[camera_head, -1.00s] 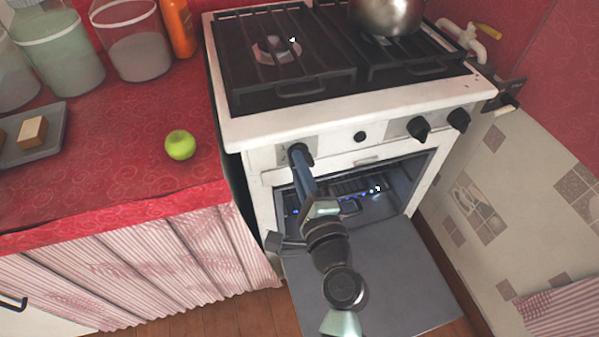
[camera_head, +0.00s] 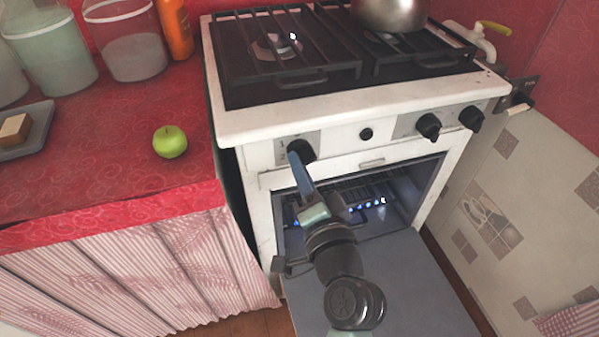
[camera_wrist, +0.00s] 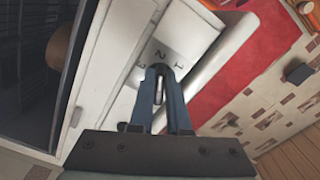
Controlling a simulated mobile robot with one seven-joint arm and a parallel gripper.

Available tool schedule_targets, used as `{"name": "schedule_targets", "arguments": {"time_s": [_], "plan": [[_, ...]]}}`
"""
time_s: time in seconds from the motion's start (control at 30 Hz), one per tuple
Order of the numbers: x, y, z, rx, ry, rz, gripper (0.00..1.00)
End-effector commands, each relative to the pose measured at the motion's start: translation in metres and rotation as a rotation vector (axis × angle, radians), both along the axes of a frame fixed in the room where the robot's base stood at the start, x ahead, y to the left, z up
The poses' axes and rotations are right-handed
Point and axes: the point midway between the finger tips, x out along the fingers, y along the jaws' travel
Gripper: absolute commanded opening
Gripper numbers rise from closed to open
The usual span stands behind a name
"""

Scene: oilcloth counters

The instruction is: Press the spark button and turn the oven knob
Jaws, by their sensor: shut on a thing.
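The white stove (camera_head: 330,118) has its oven door down. The oven knob (camera_head: 302,150) is black, at the left end of the front panel, beside a plate with number marks. My gripper (camera_head: 299,158) is shut on this knob, its blue fingers reaching up to it from below. In the wrist view my gripper (camera_wrist: 160,75) has its fingertips at the numbered plate (camera_wrist: 168,58); the fingers largely hide the knob. The spark button (camera_head: 366,134) is small, round and black, right of the knob, with nothing touching it. Blue flames (camera_head: 368,206) show inside the oven.
Two more black knobs (camera_head: 428,126) sit at the right of the panel. The open oven door (camera_head: 400,285) lies below my arm. A metal kettle (camera_head: 390,12) stands on the hob. A green apple (camera_head: 170,142) lies on the red counter (camera_head: 90,165) at left.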

Motion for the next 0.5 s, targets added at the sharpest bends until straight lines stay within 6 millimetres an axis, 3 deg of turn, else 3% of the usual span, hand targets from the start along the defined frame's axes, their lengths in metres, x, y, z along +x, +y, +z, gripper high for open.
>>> {"name": "schedule_targets", "arguments": {"time_s": [0.5], "plan": [[-0.0002, -0.0002, -0.0014, -0.046, -0.012, 0.001, 0.0]]}}
